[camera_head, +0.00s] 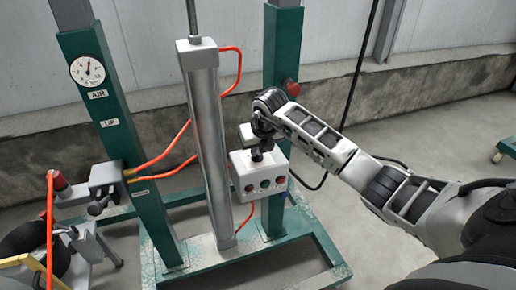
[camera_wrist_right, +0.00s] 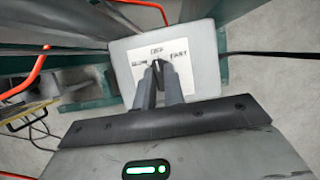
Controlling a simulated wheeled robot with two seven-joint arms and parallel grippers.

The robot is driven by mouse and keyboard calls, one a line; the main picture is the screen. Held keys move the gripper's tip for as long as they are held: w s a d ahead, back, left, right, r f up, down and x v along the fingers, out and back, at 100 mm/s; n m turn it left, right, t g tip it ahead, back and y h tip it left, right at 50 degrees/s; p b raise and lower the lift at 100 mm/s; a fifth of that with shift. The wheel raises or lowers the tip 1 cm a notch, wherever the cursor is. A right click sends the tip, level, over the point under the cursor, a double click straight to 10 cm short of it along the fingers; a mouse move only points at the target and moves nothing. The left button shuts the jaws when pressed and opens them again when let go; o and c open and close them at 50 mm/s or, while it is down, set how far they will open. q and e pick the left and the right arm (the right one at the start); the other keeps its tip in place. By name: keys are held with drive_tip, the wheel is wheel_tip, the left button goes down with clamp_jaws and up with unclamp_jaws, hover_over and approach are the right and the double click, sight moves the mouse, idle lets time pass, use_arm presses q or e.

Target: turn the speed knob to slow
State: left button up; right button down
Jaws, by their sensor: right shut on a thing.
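The speed knob (camera_wrist_right: 157,62) is a small dark knob on a white label plate on a grey box. The labels on the plate appear to read SLOW at left, OFF at the top middle and FAST at right. My right gripper (camera_wrist_right: 160,82) is shut on the knob, and its fingers hide most of it. The knob's exact pointing direction is hard to read. In the head view my right gripper (camera_head: 262,150) reaches down to the top of the light grey control box (camera_head: 241,188). My left gripper is not in view.
The control box has red and green buttons on its front. A grey cylinder (camera_head: 208,140) and a green post (camera_head: 105,120) with a gauge (camera_head: 87,70) stand to the left. Orange hoses (camera_head: 172,152) run between them. Open floor lies at the right.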

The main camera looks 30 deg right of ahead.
drive_tip(key=n+y+b, duration=0.1)
drive_tip(key=n, duration=0.1)
drive_tip(key=shift+d+n, duration=0.2)
drive_tip(key=shift+n, duration=0.2)
drive_tip(key=shift+n+y+b, duration=0.45)
drive_tip(key=shift+n+y, duration=0.05)
drive_tip(key=shift+n, duration=0.7)
drive_tip(key=shift+d+n+y+b, duration=0.1)
drive_tip(key=shift+n+y+b, duration=0.2)
drive_tip(key=shift+n, duration=0.5)
drive_tip(key=shift+n+g+y+b, duration=0.3)
drive_tip(key=shift+n+y+b, duration=0.1)
drive_tip(key=shift+n, duration=0.8)
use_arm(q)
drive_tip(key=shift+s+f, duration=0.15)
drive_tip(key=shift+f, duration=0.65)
use_arm(e)
drive_tip(key=shift+n, duration=0.3)
